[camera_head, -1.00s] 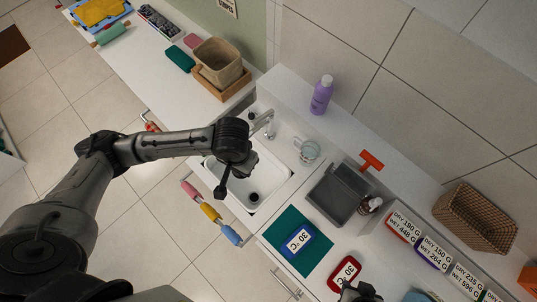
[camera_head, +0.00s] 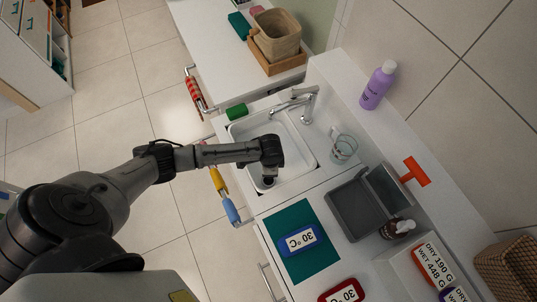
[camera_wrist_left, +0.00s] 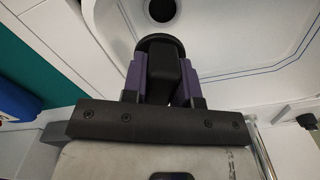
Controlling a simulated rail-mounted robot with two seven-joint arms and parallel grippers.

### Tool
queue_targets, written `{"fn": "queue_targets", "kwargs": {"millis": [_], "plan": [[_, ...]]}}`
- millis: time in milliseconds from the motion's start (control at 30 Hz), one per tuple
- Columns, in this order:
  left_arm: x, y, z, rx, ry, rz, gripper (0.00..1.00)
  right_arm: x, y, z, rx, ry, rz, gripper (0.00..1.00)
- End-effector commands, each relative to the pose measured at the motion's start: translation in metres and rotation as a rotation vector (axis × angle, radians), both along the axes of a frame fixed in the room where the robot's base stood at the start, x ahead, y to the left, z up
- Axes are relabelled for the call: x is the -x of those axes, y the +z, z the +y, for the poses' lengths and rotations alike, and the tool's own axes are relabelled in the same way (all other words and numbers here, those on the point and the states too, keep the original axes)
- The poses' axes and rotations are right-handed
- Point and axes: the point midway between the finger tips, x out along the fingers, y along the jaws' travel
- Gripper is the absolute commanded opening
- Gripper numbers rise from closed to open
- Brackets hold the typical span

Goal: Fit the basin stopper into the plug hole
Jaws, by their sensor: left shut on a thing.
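The white basin (camera_head: 303,158) is set into the counter. In the left wrist view its inner floor (camera_wrist_left: 235,35) fills the top, with the dark round plug hole (camera_wrist_left: 162,10) at the top edge. My left gripper (camera_wrist_left: 162,80) has purple-sided fingers shut on the black stopper (camera_wrist_left: 160,41), whose round rim shows just below the plug hole in the picture, apart from it. In the head view my left gripper (camera_head: 268,176) points down over the near end of the basin; it hides much of the stopper and hole there. My right gripper is out of view.
A green item (camera_head: 237,111) lies at the basin's left corner. A grey open box (camera_head: 355,208) and teal mat (camera_head: 302,262) lie to the right.

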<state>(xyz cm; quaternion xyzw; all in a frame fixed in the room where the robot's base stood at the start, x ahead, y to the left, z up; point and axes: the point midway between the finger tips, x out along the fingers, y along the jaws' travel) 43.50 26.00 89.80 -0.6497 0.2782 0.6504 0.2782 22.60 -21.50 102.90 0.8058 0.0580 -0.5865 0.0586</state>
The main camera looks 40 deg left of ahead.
Motion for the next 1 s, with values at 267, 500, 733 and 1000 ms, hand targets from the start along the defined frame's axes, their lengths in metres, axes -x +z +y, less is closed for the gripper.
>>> {"fn": "queue_targets", "kwargs": {"millis": [267,500,733,1000], "plan": [[0.001,-0.023,0.006,0.001,-0.057,-0.001,0.0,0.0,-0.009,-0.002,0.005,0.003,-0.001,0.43],[0.001,-0.022,0.006,0.001,-0.058,-0.001,0.0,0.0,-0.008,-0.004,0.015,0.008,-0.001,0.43],[0.002,-0.02,0.007,0.0,-0.057,0.0,0.0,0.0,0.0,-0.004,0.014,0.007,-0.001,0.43],[0.002,-0.045,0.007,-0.001,-0.057,-0.001,0.0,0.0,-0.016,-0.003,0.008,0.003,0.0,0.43]]}}
